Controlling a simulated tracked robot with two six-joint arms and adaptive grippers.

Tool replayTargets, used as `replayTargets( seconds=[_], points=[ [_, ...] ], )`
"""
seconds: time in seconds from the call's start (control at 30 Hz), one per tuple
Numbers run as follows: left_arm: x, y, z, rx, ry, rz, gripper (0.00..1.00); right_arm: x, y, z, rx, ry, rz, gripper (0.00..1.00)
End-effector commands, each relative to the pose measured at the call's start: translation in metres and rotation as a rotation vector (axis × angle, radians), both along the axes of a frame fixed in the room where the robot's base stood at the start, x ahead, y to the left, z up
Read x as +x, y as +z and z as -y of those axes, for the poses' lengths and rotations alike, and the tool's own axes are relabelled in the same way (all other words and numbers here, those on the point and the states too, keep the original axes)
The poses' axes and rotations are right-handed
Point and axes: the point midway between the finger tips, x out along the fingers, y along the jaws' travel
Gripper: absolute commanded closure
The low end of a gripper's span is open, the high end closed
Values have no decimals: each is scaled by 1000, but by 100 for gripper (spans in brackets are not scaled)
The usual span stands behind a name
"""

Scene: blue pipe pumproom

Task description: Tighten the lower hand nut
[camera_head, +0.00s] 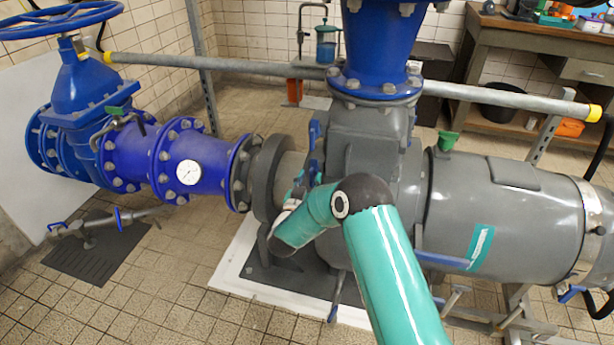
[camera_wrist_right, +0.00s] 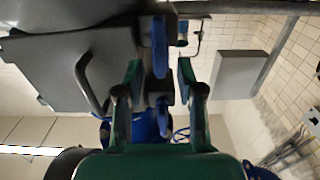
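My right arm reaches in teal from the bottom of the head view to the left side of the grey pump housing (camera_head: 370,140). My right gripper (camera_head: 298,187) is there, partly hidden by its own wrist. A blue hand nut (camera_head: 314,132) stands on the housing just above it; the lower one is not clearly visible there. In the wrist view the right gripper (camera_wrist_right: 159,70) has its two fingers spread apart. One blue nut (camera_wrist_right: 160,47) lies just past the fingertips, and another blue nut (camera_wrist_right: 163,116) shows between the fingers. I cannot tell if either touches. My left gripper is out of view.
A blue pipe with a gauge (camera_head: 189,173) and a handwheel valve (camera_head: 60,20) stands at left. A grey rail (camera_head: 240,65) crosses behind the pump. The grey motor (camera_head: 510,210) fills the right. A curved grey handle (camera_wrist_right: 88,85) is left of the fingers in the wrist view.

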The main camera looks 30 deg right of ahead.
Motion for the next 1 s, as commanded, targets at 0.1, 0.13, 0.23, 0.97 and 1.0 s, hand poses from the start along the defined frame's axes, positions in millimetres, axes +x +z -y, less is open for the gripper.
replayTargets(
  seconds=[0.1,0.13,0.23,0.97,1.0],
  points=[
    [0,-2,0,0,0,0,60,10,-1,13,1,-3,1,62],
    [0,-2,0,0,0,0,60,13,-1,15,1,-2,1,62],
    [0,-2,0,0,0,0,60,17,-1,20,0,-1,0,62],
    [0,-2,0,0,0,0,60,19,-1,22,2,1,-3,100],
    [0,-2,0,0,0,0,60,19,-1,21,2,1,-3,100]
  ],
)
